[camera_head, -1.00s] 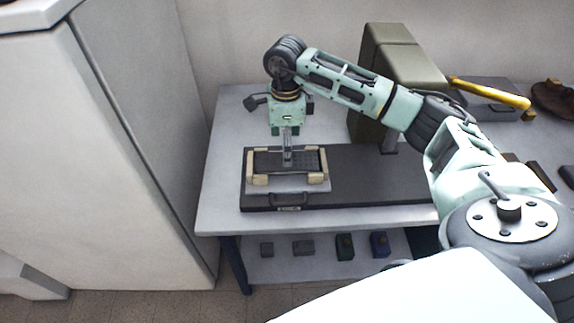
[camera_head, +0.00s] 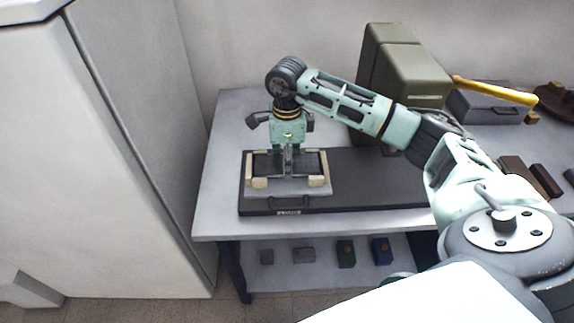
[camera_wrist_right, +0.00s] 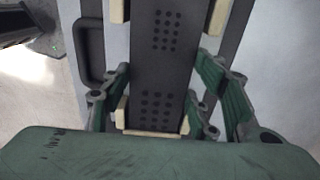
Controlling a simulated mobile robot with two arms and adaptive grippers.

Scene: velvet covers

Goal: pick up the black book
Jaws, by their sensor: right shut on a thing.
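The black book (camera_head: 312,163) appears as a flat dark piece with rows of dots, lying between cream corner blocks on a light grey plate (camera_head: 290,191). In the right wrist view the dotted black surface (camera_wrist_right: 162,75) runs between the fingers. My right gripper (camera_head: 288,163) points straight down over the book's middle, and in its wrist view (camera_wrist_right: 165,85) its green fingers are shut on the book's two sides. The book looks level and low at the plate; I cannot tell any gap beneath it. My left gripper is not in view.
A wide dark board (camera_head: 380,193) with a front handle lies under the plate on the grey table (camera_head: 216,200). An olive case (camera_head: 392,70) stands behind. A yellow-handled tool (camera_head: 492,90) rests on a grey box at right. Several small blocks sit on the lower shelf (camera_head: 322,274). A pale cabinet (camera_head: 110,180) stands left.

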